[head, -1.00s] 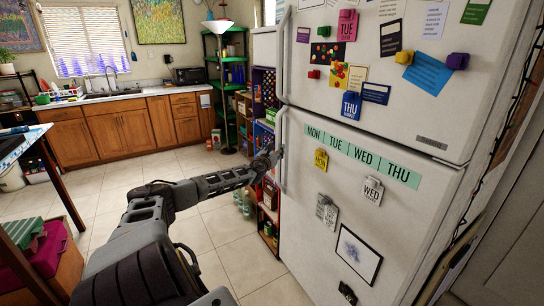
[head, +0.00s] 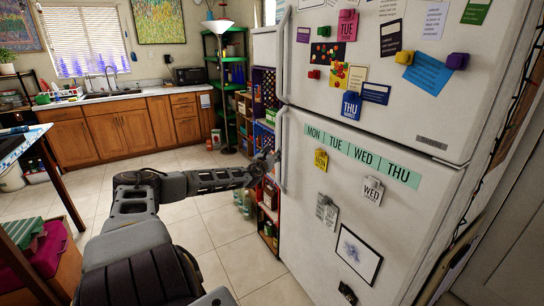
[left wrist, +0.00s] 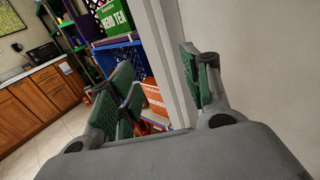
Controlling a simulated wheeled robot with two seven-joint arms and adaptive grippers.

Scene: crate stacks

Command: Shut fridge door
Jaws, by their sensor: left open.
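The white fridge (head: 395,120) stands at the right in the head view, with an upper and a lower door. The lower door (head: 325,215) has a vertical white handle (head: 281,150) along its left edge. I cannot clearly tell whether a gap is left behind either door. My left gripper (head: 268,160) is just left of the lower handle. In the left wrist view my left gripper (left wrist: 160,75) is open, its green-padded fingers on either side of a white upright strip (left wrist: 174,60). Contact is unclear. My right gripper is out of view.
Crate shelves (head: 267,195) with boxes stand beside the fridge's left edge, close to my left gripper. A green shelf rack (head: 228,85) and wooden cabinets (head: 125,130) are further back. The tiled floor (head: 215,235) is mostly clear. A table (head: 20,150) is at the left.

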